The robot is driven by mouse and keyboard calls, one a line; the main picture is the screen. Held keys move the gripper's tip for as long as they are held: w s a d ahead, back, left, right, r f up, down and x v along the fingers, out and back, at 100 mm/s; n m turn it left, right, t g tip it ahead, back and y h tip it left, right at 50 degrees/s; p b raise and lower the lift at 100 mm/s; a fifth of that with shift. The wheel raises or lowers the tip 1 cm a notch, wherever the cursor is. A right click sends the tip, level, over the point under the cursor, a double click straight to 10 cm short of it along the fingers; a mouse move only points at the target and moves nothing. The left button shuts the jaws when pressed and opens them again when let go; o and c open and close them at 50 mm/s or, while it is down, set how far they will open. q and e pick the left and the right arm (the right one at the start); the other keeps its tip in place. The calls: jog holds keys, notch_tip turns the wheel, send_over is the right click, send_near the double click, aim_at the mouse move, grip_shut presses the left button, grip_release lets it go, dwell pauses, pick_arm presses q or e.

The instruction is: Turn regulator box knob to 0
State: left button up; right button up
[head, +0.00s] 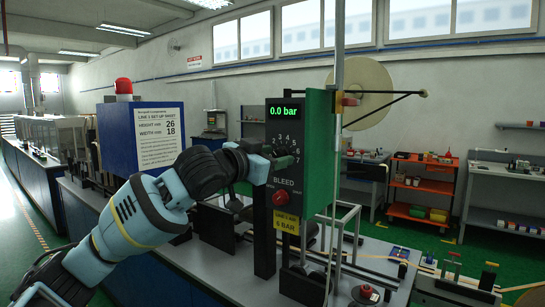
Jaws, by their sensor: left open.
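The regulator box (304,130) is a green box with a dark front panel. Its green display (284,111) reads 0.0 bar. The jaws are open. The knob is mostly or fully hidden by the gripper, so its pointer and any contact cannot be told. My right gripper is not in view.
A red button (280,198) sits under the word BLEED, above a yellow 6 BAR label (287,221). A metal pole (337,150) stands right of the box. A blue box with a set-up sheet (158,138) and a large tape reel (365,90) are behind.

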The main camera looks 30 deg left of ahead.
pick_arm(q)
jog(key=c, duration=1)
jog(key=shift+o, duration=0.2)
jog(key=n, duration=0.6)
jog(key=shift+f+n, duration=0.1)
jog(key=shift+n, duration=0.2)
jog(key=n, duration=0.5)
jog(key=shift+n+t+y, duration=0.3)
jog(key=o, duration=1)
jog(key=shift+c, duration=0.2)
jog(key=shift+s, duration=0.15)
